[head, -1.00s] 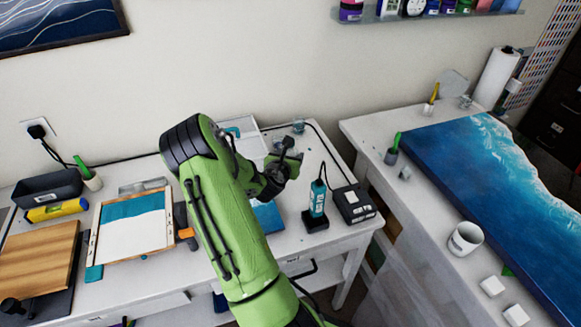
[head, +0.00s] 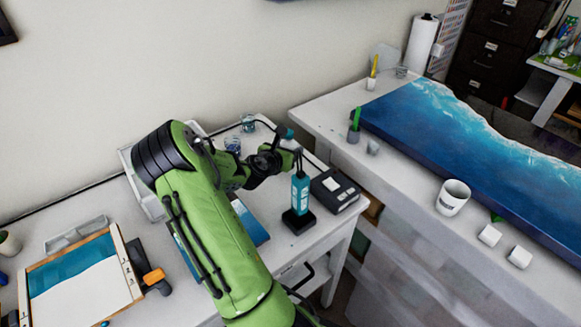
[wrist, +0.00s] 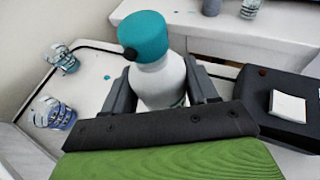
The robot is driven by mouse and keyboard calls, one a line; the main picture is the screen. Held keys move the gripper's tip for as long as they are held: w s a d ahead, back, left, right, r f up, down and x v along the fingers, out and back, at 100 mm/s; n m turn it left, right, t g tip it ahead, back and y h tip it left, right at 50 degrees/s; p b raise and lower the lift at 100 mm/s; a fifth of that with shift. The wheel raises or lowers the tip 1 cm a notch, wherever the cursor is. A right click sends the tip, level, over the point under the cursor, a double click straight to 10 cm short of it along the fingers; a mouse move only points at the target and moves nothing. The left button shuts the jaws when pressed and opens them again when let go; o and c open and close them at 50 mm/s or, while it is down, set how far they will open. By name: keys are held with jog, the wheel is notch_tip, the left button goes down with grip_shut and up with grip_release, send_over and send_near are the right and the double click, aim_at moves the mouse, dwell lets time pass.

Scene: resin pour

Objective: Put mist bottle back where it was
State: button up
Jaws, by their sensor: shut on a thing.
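The mist bottle (wrist: 158,82) has a white body and a teal top with a dark nozzle. In the wrist view it stands between the two dark fingers of my gripper (wrist: 165,92), which is shut on it. In the head view my gripper (head: 288,150) is over the right end of the white work table (head: 262,262), and the bottle's teal top (head: 285,132) shows just beyond it. The bottle's lower part is hidden by the gripper, so I cannot tell whether it touches the table.
A teal tool on a black stand (head: 299,222) and a dark box (head: 335,190) are close to my gripper's right. Two glass cups (head: 233,145) are behind it, near a black cable. A blue resin slab (head: 440,130) lies on the right table beyond a gap.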

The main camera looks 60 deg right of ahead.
notch_tip(320, 180, down, 4)
jog(key=shift+f+b, duration=0.1)
jog(key=shift+b, duration=0.5)
jog(key=o, duration=1.4)
jog(key=shift+c, duration=0.2)
